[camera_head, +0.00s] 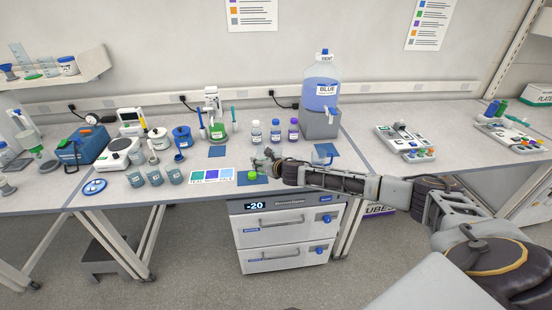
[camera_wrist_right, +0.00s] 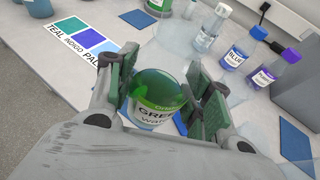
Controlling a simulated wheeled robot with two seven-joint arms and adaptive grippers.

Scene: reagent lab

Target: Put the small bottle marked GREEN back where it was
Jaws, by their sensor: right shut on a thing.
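The small GREEN bottle, with a green top, is between the fingers of my right gripper (camera_wrist_right: 165,92) in the wrist view; its label (camera_wrist_right: 155,117) reads GREEN. In the head view its green top (camera_head: 253,175) shows at the bench's front edge, just below my right gripper (camera_head: 264,166). The right gripper is shut on the bottle. A blue mat (camera_wrist_right: 180,123) shows beneath or behind it; whether the bottle touches the mat I cannot tell. My left gripper is in neither view.
Three small bottles stand behind: a pale one (camera_head: 256,130), a blue one (camera_head: 275,131) and a purple one (camera_head: 293,130). A colour card (camera_head: 212,174) lies to the left, with several cups (camera_head: 154,177) beyond. Other blue mats (camera_head: 217,151) lie nearby.

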